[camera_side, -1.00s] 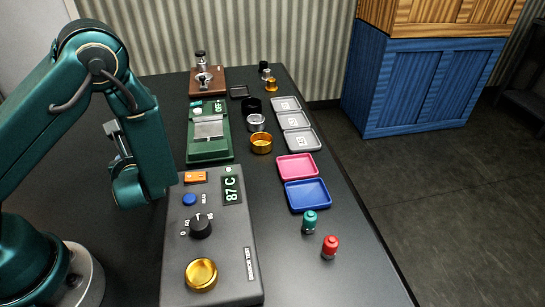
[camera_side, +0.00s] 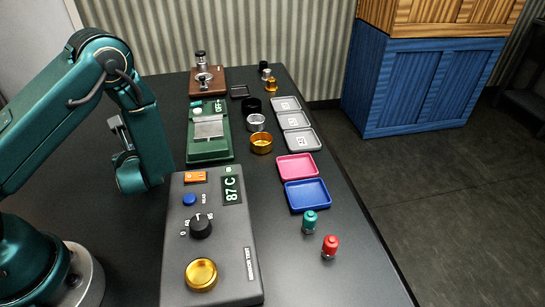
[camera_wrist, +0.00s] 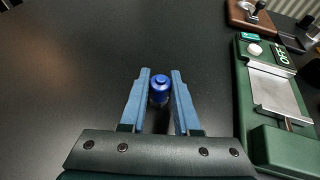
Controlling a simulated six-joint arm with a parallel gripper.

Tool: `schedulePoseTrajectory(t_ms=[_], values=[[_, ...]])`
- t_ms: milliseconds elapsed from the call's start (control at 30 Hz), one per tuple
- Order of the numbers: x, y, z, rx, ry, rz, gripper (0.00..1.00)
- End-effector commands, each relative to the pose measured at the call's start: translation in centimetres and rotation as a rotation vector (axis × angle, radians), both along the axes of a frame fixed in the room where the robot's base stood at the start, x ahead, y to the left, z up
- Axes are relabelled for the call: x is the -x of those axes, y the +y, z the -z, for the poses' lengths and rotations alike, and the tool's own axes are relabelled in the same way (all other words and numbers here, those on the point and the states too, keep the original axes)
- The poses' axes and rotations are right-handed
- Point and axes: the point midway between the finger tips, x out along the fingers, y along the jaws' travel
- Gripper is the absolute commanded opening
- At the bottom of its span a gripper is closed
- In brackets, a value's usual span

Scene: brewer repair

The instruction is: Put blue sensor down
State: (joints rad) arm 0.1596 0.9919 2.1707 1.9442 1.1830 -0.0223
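In the wrist view, the blue sensor (camera_wrist: 159,86) is upright between the two blue fingers of my gripper (camera_wrist: 160,80). The fingers appear to touch it on both sides, near their tips. Black table top surrounds it, and its height above the table is hard to tell. In the side view my arm hides the fingers and the blue sensor. A blue tray (camera_side: 308,209) lies on the right part of the table, empty.
A pink tray (camera_side: 297,167) and several grey trays (camera_side: 295,119) run behind the blue one. A teal sensor (camera_side: 310,220) and a red sensor (camera_side: 330,246) stand in front. Left of the scale is bare table.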

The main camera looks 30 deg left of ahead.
Motion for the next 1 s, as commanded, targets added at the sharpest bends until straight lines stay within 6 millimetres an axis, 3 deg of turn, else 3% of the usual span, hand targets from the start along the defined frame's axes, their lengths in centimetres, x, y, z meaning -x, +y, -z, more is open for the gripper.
schedulePoseTrajectory(t_ms=[367, 567, 1000], values=[[0.0, 0.0, -0.2, 0.0, -0.001, 0.0, 0.0], [-0.1, 0.0, -1.2, -0.001, -0.003, 0.0, 0.0], [0.0, 0.0, -7.1, -0.001, -0.008, -0.003, 0.0]])
